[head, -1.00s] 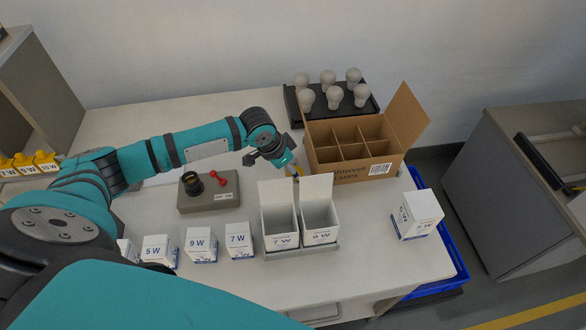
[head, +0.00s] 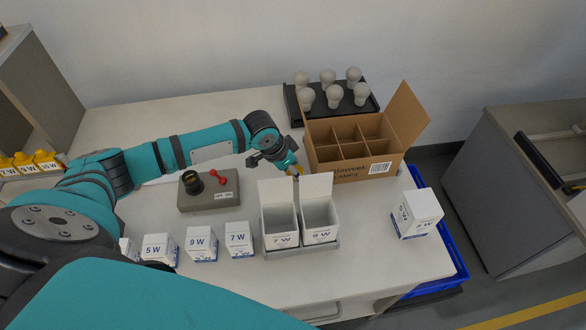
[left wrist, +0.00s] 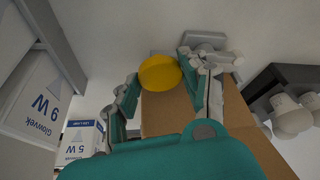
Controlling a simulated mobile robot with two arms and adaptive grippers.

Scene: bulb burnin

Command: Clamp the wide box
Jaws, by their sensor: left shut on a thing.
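The wide box seems to be the brown cardboard carton (head: 360,170), open, with several divided compartments and a raised flap at right. It shows close up in the left wrist view (left wrist: 172,117). My left gripper (head: 294,170) is at the carton's front left, just above the backs of two open white boxes. It is shut on a small yellow rounded thing, which shows between the fingers in the left wrist view (left wrist: 160,73). I cannot tell whether the yellow thing touches the carton. My right gripper is not in view.
Two open white boxes stand in a grey tray (head: 303,249). Several closed white boxes line the front left. A grey switch block (head: 208,200) stands left. Bulbs sit on a black tray (head: 370,103) behind.

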